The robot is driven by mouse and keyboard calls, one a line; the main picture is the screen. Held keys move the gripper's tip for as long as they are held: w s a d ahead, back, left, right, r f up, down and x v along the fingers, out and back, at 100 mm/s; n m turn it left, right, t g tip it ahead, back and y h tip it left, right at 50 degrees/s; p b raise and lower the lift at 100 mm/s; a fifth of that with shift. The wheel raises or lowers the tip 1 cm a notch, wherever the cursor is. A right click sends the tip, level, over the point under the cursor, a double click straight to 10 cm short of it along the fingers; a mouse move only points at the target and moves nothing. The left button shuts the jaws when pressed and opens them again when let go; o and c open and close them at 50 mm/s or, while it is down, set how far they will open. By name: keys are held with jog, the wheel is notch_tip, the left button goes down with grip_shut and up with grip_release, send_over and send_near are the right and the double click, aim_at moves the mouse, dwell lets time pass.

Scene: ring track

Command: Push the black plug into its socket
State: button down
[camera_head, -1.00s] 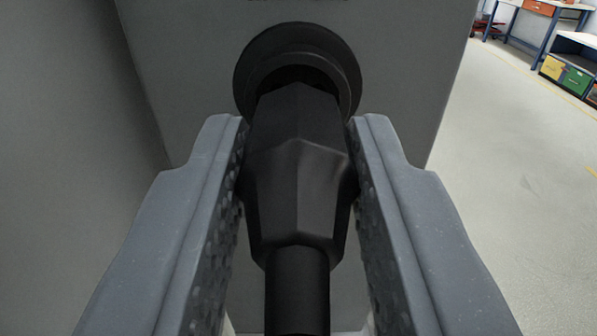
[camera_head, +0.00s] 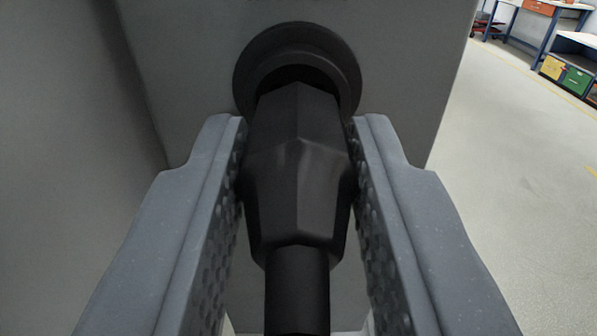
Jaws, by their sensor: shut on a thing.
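The black plug (camera_head: 297,190) is in the middle of the view, with its cable end toward me and its far end at the socket. My gripper (camera_head: 297,135) is shut on the plug, with one grey finger on each side of its faceted body. The round black socket (camera_head: 257,62) is on a grey panel just ahead. The plug's far end reaches the socket's opening and overlaps its lower part. How deep the plug sits inside is hidden by the plug's own body.
The grey panel (camera_head: 410,60) carries the socket, and a grey wall (camera_head: 60,120) stands close on the left. Open floor (camera_head: 520,180) lies to the right. A workbench (camera_head: 545,12) and coloured bins (camera_head: 575,80) stand far off at the upper right.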

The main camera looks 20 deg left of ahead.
jog(key=shift+w+a, duration=0.2)
jog(key=shift+w, duration=0.35)
jog(key=c, duration=1.1)
grip_release()
jog(key=b+v, duration=0.1)
jog(key=v, duration=1.2)
jog(key=shift+s+d, duration=0.1)
jog(key=shift+s, duration=0.3)
